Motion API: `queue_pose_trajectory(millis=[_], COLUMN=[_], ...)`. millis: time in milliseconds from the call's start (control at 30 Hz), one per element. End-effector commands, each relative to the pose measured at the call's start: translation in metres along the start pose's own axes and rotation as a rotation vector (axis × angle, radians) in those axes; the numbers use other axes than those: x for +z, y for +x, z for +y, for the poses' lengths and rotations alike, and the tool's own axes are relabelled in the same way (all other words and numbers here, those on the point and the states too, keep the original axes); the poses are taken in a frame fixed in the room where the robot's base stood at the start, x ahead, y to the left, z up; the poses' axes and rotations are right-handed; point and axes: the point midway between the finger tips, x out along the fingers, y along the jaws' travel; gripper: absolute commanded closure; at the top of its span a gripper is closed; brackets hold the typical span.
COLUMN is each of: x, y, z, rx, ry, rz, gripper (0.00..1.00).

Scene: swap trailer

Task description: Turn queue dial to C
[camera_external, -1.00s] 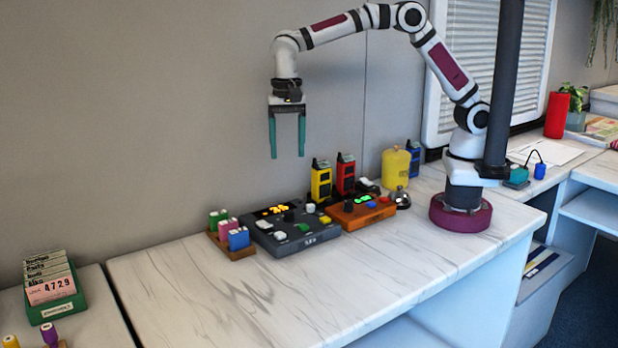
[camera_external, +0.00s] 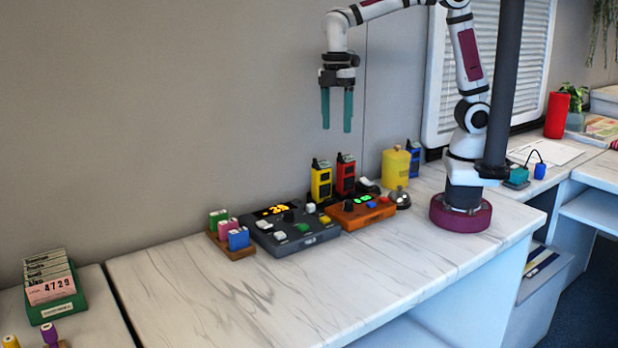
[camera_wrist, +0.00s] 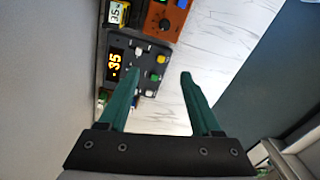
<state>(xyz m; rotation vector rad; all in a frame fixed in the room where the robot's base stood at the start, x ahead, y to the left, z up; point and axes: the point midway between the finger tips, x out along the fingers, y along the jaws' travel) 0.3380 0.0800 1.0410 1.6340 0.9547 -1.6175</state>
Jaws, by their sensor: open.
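A grey console (camera_external: 271,238) with an amber display, a dark knob (camera_external: 288,216) and several coloured buttons sits on the counter. I cannot tell which knob is the queue dial, and no letter C is readable. My gripper (camera_external: 337,126) is open and empty, pointing down high above the two boxes. In the wrist view my gripper (camera_wrist: 162,76) shows two teal fingers apart, with the grey console (camera_wrist: 150,66) and part of the orange box (camera_wrist: 165,18) beyond.
A yellow radio (camera_external: 321,183) and a red radio (camera_external: 345,177) stand behind the boxes. A wooden holder of stamps (camera_external: 232,247) is left of the console; a bell (camera_external: 399,198) and a yellow canister (camera_external: 396,165) are to the right. The front counter (camera_external: 270,295) is clear.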

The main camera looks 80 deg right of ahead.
Motion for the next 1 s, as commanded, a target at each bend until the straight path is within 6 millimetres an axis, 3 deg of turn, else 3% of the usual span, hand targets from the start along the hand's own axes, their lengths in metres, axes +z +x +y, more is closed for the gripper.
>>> queue_pose_trajectory(millis=[33,100,200,267,433,800,1000], x=[-0.030,-0.066,-0.098,-0.106,-0.107,-0.103,-0.102], y=[0.012,0.028,0.046,0.053,0.080,0.184,0.207], z=[0.018,0.038,0.053,0.057,0.059,0.064,0.066], rx=[0.004,0.016,0.024,0.027,0.024,0.025,0.027], ry=[-0.220,-0.523,-0.798,-0.879,-0.915,-0.910,-0.910], rz=[-0.016,-0.033,-0.051,-0.056,-0.059,-0.058,-0.058], gripper=[0.35,0.35,0.35,0.35,0.35,0.35,0.35])
